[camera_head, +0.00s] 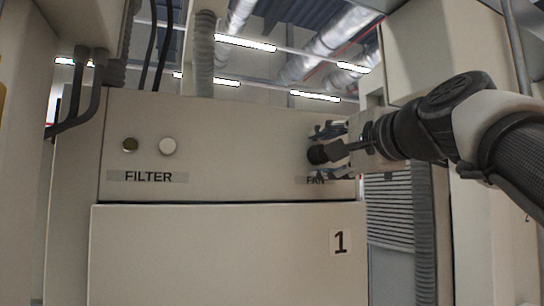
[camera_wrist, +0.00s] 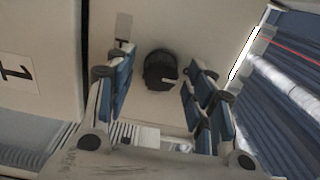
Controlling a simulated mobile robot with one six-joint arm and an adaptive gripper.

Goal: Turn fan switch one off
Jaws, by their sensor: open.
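The fan switch is a round black knob (camera_head: 316,155) at the right end of the beige panel, above the partly hidden FAN label (camera_head: 315,181). In the wrist view my gripper (camera_wrist: 157,82) is open, with the knob between and a little beyond the fingertips. I cannot tell whether any finger touches it.
A panel labelled FILTER (camera_head: 148,177) carries a dark button (camera_head: 129,145) and a white button (camera_head: 168,146) at the left. Below is a cabinet door marked 1 (camera_head: 340,242). A grey corrugated hose (camera_head: 424,230) and a vent grille (camera_head: 390,205) stand at the right.

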